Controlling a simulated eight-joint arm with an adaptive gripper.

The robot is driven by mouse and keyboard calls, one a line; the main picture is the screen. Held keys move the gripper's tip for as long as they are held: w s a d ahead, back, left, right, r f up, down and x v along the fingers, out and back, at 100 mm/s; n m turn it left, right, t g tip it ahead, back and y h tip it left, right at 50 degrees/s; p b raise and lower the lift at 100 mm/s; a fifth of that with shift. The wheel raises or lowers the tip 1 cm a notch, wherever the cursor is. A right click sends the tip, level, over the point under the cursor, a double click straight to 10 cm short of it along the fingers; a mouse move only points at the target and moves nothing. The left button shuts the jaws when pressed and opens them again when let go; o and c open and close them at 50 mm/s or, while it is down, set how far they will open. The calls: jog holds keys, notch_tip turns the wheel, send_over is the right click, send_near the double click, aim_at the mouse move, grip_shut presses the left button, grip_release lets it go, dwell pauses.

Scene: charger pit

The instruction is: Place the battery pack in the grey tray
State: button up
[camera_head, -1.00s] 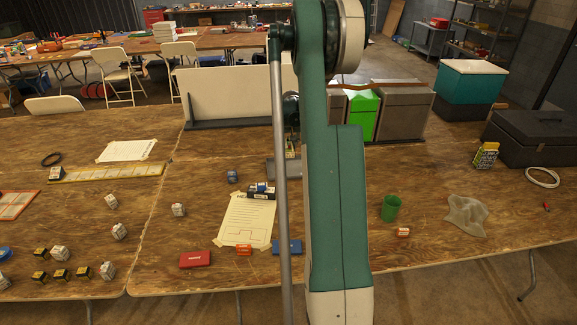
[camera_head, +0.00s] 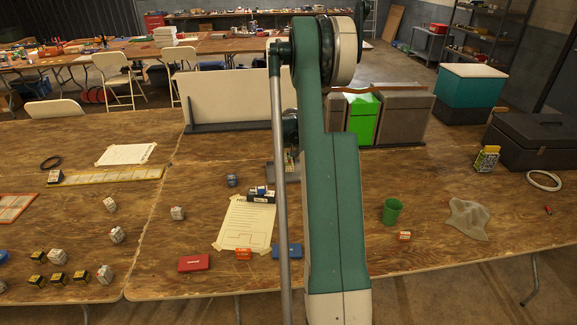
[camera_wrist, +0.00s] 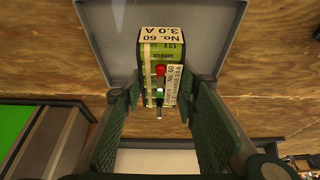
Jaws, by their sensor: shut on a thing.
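The battery pack (camera_wrist: 178,52) is a boxy block with a white "No. 60 3.0 A" label, green and yellowish sides, and red and white terminals. My gripper (camera_wrist: 158,92) is shut on it, with a dark green finger on each side in the wrist view. The grey tray (camera_wrist: 98,35) lies behind the pack in that view, its edges showing on both sides. I cannot tell whether the pack touches the tray. In the head view the tray (camera_head: 275,176) is mostly hidden behind my arm, and a small part of the pack (camera_head: 289,164) shows beside it.
A white upright panel (camera_head: 225,95) and bins, one green (camera_head: 362,116), stand behind the tray. A taped paper sheet (camera_head: 247,222) with a small dark block lies in front. A green cup (camera_head: 391,210) stands right of my arm.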

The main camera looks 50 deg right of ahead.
jog(key=shift+f+b, duration=0.4)
jog(key=shift+f, duration=1.4)
jog(key=shift+f, duration=0.2)
jog(key=o, duration=1.3)
jog(key=shift+r, duration=0.2)
jog(key=shift+p+v, duration=1.1)
jog(key=shift+v, duration=4.9)
